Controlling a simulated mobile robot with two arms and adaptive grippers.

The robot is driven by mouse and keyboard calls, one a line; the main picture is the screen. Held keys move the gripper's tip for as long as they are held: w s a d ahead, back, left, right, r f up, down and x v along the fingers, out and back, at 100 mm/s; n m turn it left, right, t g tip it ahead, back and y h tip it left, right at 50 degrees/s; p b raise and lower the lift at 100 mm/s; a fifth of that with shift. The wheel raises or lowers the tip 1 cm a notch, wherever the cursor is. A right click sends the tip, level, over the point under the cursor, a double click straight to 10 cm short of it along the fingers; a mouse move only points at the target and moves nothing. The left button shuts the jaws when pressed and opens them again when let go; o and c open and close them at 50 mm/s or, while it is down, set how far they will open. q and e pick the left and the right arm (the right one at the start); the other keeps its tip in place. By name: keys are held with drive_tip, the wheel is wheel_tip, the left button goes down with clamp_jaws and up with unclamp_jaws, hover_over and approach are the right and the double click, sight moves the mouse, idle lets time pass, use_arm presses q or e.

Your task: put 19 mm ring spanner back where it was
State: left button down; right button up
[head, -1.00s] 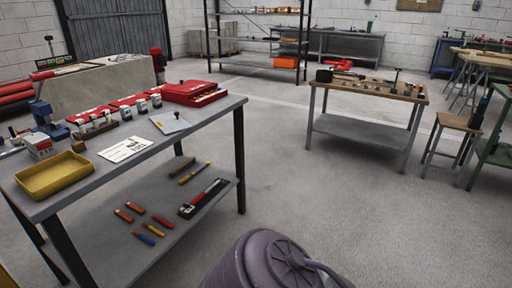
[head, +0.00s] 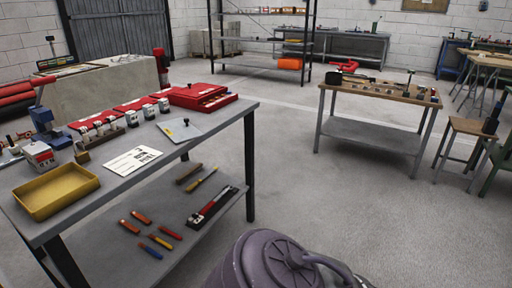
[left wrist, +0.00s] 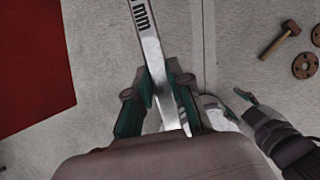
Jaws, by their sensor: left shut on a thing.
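The spanner (left wrist: 146,45) is a flat, bright metal bar with black lettering ending in "mm" in the left wrist view. The full size number and the spanner's far end are cut off by the top edge. My left gripper (left wrist: 159,92) is shut on its shank, with one green finger on each side. What looks like my right gripper (left wrist: 230,105) shows to the right of it in the same view, apart from the spanner; its jaws are unclear. Neither gripper shows in the head view.
A grey workbench (head: 200,150) at left holds a yellow tray (head: 56,191), a white sheet (head: 132,161) and red cases (head: 200,96). Tools lie on its lower shelf. A wooden-topped table (head: 388,91) stands at right. Floor between them is clear. A hammer (left wrist: 280,41) shows in the wrist view.

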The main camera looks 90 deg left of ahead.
use_arm(q)
drive_tip(key=a+r+m+g, duration=0.2)
drive_tip(key=a+m+g, duration=0.1)
drive_tip(key=a+m, duration=0.7)
drive_tip(key=a+r+m+g+y, duration=0.1)
drive_tip(key=a+r+m+g, duration=0.1)
drive_tip(key=a+m, duration=0.8)
drive_tip(key=a+r+m+g, duration=0.1)
drive_tip(key=a+m+g, duration=0.2)
drive_tip(key=a+m, duration=0.8)
drive_tip(key=shift+w+a+r+g+y, duration=0.15)
drive_tip(key=shift+w+r+g+y, duration=0.25)
